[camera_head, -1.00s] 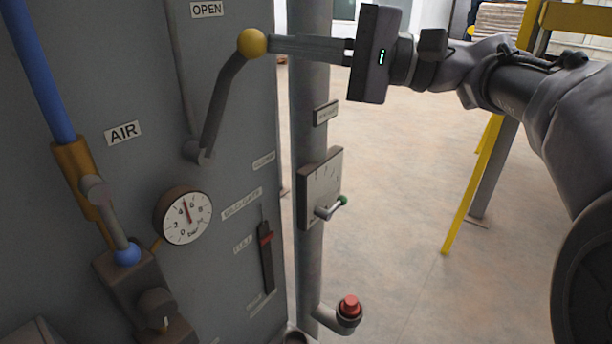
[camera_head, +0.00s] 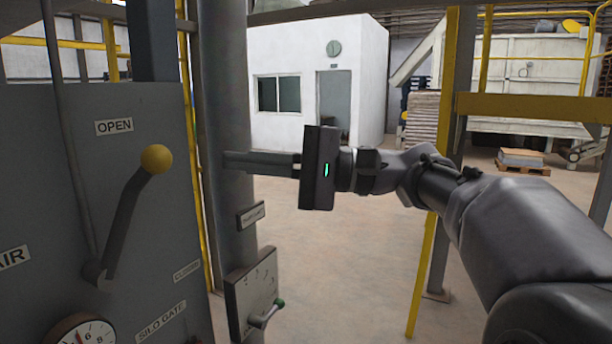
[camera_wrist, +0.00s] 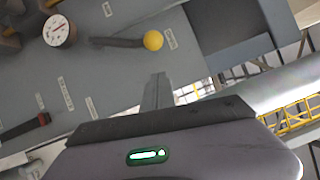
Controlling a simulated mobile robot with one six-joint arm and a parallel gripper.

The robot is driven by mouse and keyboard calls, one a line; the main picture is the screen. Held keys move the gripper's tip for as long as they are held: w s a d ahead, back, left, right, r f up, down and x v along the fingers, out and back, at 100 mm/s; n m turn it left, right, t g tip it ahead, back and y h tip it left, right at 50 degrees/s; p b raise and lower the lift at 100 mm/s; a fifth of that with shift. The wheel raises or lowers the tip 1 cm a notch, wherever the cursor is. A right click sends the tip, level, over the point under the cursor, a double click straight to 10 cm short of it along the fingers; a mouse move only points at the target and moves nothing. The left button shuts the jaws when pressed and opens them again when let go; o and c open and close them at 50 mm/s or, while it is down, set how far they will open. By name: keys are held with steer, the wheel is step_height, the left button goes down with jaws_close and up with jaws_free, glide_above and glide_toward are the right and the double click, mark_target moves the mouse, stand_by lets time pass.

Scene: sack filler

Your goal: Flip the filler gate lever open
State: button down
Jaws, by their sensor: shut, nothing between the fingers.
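The lever (camera_head: 124,220) is a dark arm with a yellow ball knob (camera_head: 156,159) on the grey panel at the left of the head view. It leans up and right from its pivot, the knob just below the OPEN label (camera_head: 114,126). A CLOSED label (camera_head: 187,270) is lower right. My gripper (camera_head: 226,163) is shut and empty, right of the knob with a visible gap in the head view. In the wrist view the knob (camera_wrist: 153,40) shows beyond my shut fingertips (camera_wrist: 159,76), apart from them.
A pressure gauge (camera_head: 82,332) is at the lower left. Yellow framing (camera_head: 425,255) stands at the right. Open floor (camera_head: 350,240) lies behind my arm.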

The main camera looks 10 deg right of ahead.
steer(key=s+v, duration=0.1)
steer(key=v, duration=0.6)
steer(key=shift+p, duration=0.35)
steer(key=shift+d, duration=0.25)
